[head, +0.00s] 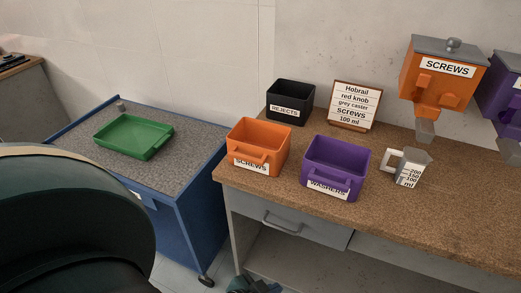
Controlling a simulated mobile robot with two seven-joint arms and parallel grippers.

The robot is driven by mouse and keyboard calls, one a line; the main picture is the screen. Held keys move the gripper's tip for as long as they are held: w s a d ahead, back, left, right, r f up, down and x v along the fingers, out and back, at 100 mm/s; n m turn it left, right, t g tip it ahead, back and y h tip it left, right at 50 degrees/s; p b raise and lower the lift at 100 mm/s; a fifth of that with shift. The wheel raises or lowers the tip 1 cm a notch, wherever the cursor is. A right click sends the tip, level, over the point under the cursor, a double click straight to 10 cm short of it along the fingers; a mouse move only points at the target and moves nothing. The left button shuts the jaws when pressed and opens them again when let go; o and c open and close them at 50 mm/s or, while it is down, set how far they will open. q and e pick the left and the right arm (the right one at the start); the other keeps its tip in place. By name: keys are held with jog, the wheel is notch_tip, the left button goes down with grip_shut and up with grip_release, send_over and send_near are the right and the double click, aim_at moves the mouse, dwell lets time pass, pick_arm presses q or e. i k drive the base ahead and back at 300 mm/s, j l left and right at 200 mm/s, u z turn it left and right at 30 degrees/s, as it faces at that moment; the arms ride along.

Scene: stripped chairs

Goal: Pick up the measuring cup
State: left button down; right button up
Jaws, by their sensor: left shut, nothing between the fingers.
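The measuring cup (410,167) stands upright on the brown workbench, right of the purple bin. It is pale grey, with a handle on its left side and a scale marked 200, 150, 100 ml on its front. My left gripper (252,286) shows only in part at the bottom edge, dark, low in front of the bench and well away from the cup. It is shut and empty. My right gripper is out of view.
On the workbench (460,215) stand an orange screws bin (258,140), a purple washers bin (335,165), a black rejects bin (290,100) and a sign (353,105). An orange screws dispenser (440,75) hangs behind the cup. A blue cart (188,215) holds a green tray (134,135).

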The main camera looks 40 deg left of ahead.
aim_at(412, 164)
jog(key=i+l, duration=0.45)
jog(key=l, duration=0.3)
jog(key=i+l, duration=0.25)
jog(key=k+l+u, duration=0.15)
jog(key=k+l, duration=0.25)
jog(key=i+j+z, duration=0.2)
jog(key=i, duration=0.2)
